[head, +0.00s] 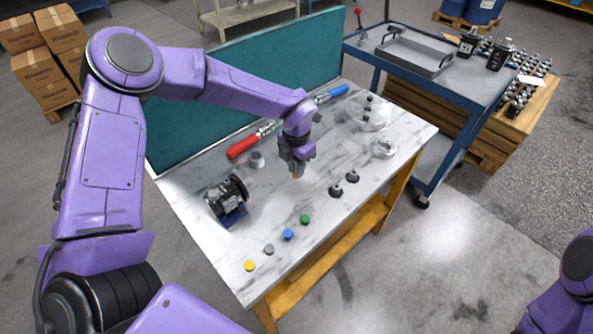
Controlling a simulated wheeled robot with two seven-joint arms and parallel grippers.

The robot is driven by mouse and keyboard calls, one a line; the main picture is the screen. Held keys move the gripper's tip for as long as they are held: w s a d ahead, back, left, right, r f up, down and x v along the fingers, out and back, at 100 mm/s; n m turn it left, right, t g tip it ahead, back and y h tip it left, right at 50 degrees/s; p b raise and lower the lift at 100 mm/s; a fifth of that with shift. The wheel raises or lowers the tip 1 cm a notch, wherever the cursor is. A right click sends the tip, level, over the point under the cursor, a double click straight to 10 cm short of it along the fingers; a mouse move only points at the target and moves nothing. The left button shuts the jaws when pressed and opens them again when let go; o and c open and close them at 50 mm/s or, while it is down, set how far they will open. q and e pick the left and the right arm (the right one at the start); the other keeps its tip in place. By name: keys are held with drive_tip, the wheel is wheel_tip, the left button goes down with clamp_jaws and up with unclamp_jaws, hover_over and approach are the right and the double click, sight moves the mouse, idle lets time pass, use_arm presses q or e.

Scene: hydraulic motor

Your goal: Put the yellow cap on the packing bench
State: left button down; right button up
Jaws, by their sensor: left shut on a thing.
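A yellow cap (249,265) lies at the near left end of the marble-topped bench (330,232), first in a row with a grey, a blue and a green cap. My left gripper (296,171) points down over the middle of the bench, shut on a small yellow-orange thing (296,178). Only a sliver of that thing shows below the fingertips, so its shape is unclear. I cannot tell whether it touches the bench top. My right gripper is outside the view; only part of my right arm shows at the lower right.
A black motor (228,199) stands on the bench's left part. A red-handled tool (243,147), a clear bag (370,115), a white ring (384,149) and two dark fittings (344,183) lie around the gripper. A teal panel (250,75) backs the bench. A blue cart (432,83) stands right.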

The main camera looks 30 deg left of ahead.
use_arm(q)
wheel_tip(320, 180, down, 3)
drive_tip(key=shift+s+r+p, duration=0.1)
drive_tip(key=shift+r+p, duration=0.1)
drive_tip(key=shift+p, duration=0.3)
drive_tip(key=shift+f+b, duration=0.3)
drive_tip(key=shift+f, duration=0.05)
drive_tip(key=c, duration=1.1)
unclamp_jaws()
drive_tip(key=shift+r, duration=0.1)
drive_tip(key=shift+r+p, duration=0.25)
drive_tip(key=shift+p, duration=0.05)
wheel_tip(320, 180, up, 12)
drive_tip(key=shift+f+b, duration=0.15)
drive_tip(key=shift+b, duration=1.1)
